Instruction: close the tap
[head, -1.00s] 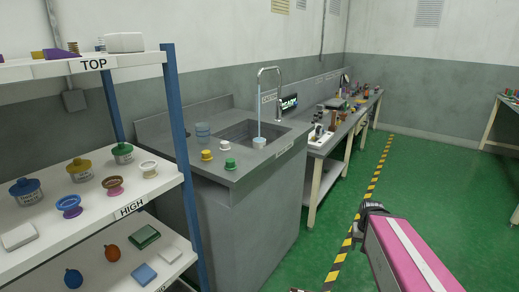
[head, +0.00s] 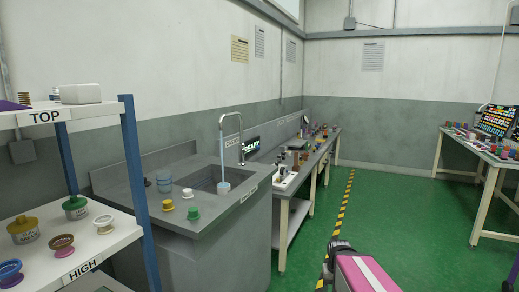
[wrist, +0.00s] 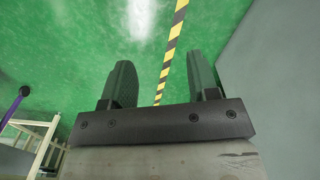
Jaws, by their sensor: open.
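The tap (head: 239,133) is a tall curved chrome spout at the back right of the sink (head: 205,179). The tap's handle is too small to make out. My gripper (wrist: 162,88) is open and empty in the wrist view, its two dark fingers apart over the green floor. In the head view, only my pink and white arm shows at the bottom, right of the sink counter and well apart from the tap.
A shelf rack (head: 134,190) stands at left. A workbench (head: 308,165) runs beyond the sink. The green floor (head: 420,235) at right is clear.

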